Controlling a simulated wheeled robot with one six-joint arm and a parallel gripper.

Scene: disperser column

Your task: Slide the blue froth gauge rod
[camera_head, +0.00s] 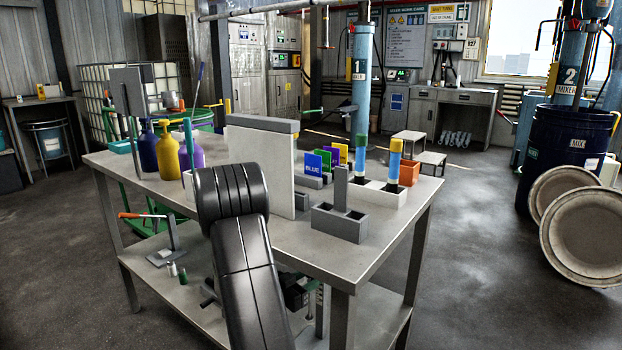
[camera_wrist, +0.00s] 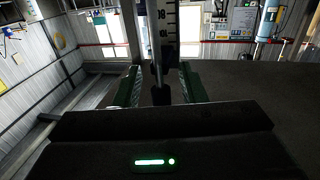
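In the wrist view my gripper (camera_wrist: 160,78) has its two green-edged fingers apart. A thin grey rod (camera_wrist: 158,58) with a dark lower end stands in line with the gap, beside a pale numbered scale (camera_wrist: 170,22). Clear space shows on both sides of the rod; no finger is seen touching it. No blue shows on this rod, so I cannot tell whether it is the blue gauge rod. In the head view my gripper (camera_head: 296,290) is low at the table's front, largely hidden by my arm. A blue card marked BLUE (camera_head: 316,163) stands on the tabletop.
Colored bottles stand at the left. Its edge and legs are close to my arm.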

